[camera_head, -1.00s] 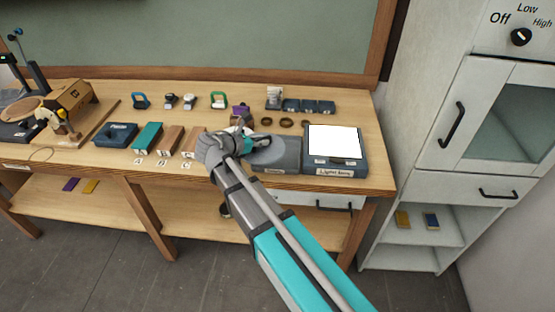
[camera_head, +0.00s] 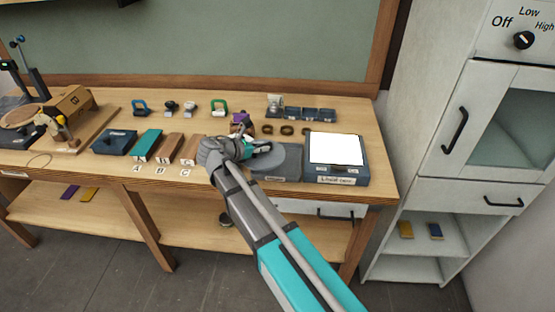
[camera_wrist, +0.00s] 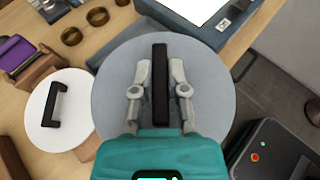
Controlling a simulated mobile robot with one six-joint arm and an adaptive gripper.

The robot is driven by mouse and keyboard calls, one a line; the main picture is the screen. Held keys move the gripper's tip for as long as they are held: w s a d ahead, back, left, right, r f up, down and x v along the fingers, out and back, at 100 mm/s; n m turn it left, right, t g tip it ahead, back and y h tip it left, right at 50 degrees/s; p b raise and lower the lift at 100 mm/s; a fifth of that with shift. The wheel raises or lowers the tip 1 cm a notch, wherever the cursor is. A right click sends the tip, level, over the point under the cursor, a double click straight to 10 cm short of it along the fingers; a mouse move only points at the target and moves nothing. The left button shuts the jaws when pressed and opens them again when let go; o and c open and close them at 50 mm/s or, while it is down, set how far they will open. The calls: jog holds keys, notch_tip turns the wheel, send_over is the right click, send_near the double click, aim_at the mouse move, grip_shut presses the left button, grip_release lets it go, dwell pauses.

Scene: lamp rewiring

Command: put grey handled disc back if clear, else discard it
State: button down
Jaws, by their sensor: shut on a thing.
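The grey disc (camera_wrist: 112,85) with a black bar handle (camera_wrist: 160,80) fills the middle of the wrist view. My gripper (camera_wrist: 160,72) is shut on the handle, one finger on each side. In the head view the grey disc (camera_head: 288,160) is at my gripper (camera_head: 264,149), left of the light box (camera_head: 342,180) with its bright white panel. The wrist view shows part of the light box (camera_wrist: 175,18) beyond the disc. I cannot tell whether the disc touches what is under it. A white disc (camera_wrist: 75,92) with a black handle lies to its left.
Several small rings (camera_head: 287,130) and dark open boxes (camera_head: 308,113) stand behind. A purple item (camera_head: 240,118) is close behind my gripper. A dark device with red and green buttons (camera_wrist: 270,150) shows in the wrist view.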

aim_at(269, 145)
jog(key=w, duration=0.1)
jog(key=w+d+f+b, duration=0.1)
jog(key=w, duration=0.1)
jog(key=w+d+f+b, duration=0.1)
jog(key=shift+w+f, duration=0.2)
jog(key=shift+f, duration=0.05)
jog(key=w+f+b, duration=0.1)
jog(key=w+d+f+b, duration=0.1)
jog(key=f+b, duration=0.1)
jog(key=w+d+f+b, duration=0.1)
jog(key=w, duration=0.1)
jog(key=shift+d+f+b, duration=0.1)
jog(key=shift+f+b, duration=0.25)
jog(key=shift+f, duration=0.05)
jog(key=shift+s, duration=0.1)
jog(key=shift+w+d+f+b, duration=0.2)
jog(key=shift+w+f+b, duration=0.2)
jog(key=shift+f+b, duration=1.6)
jog(key=shift+f, duration=0.1)
jog(key=c, duration=0.6)
grip_release()
jog(key=shift+c, duration=0.2)
